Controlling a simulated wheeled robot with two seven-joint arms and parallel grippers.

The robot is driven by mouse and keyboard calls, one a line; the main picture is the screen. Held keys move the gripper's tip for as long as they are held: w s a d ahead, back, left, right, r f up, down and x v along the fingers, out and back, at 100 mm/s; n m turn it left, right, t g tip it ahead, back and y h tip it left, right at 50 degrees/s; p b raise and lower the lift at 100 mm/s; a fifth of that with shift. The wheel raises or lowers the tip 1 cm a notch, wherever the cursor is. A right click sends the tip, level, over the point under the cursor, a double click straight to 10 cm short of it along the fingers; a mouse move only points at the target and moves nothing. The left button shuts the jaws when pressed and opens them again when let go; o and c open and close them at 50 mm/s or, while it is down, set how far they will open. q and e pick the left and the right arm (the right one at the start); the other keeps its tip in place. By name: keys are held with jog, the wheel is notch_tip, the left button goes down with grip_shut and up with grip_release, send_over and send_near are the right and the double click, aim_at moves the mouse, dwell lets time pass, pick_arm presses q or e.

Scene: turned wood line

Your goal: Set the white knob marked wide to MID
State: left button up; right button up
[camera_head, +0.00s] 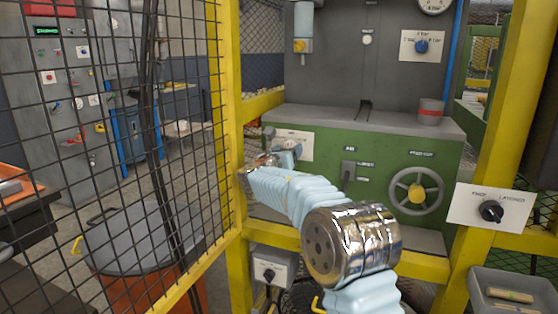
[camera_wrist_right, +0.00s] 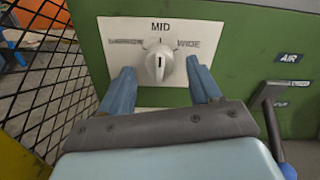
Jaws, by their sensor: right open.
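The white knob (camera_wrist_right: 159,62) sits on a white plate (camera_wrist_right: 118,32) lettered MID at the top, WIDE at the right and a blurred word at the left. Its dark mark looks about upright, towards MID. My right gripper (camera_wrist_right: 159,70) is open, with one blue finger on each side of the knob and a gap showing on both sides. In the head view the right gripper (camera_head: 284,149) is at the plate (camera_head: 304,142) on the green machine (camera_head: 330,140); the knob is hidden there. My left gripper is not in view.
A grey lever (camera_wrist_right: 268,110) by the AIR label stands just right of the gripper. A yellow post (camera_head: 232,150) and black mesh fence are close on the left. A handwheel (camera_head: 399,201), a black knob on a plate (camera_head: 463,208) and a grey bin (camera_head: 480,278) are to the right.

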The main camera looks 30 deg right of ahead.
pick_arm(q)
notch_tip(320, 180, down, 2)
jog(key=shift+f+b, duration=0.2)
jog(key=shift+b, duration=0.85)
pick_arm(e)
jog(key=v, duration=1.2)
jog(key=shift+s+a, duration=0.2)
jog(key=shift+s, duration=0.05)
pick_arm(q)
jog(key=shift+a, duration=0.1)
pick_arm(e)
jog(key=shift+f, duration=0.1)
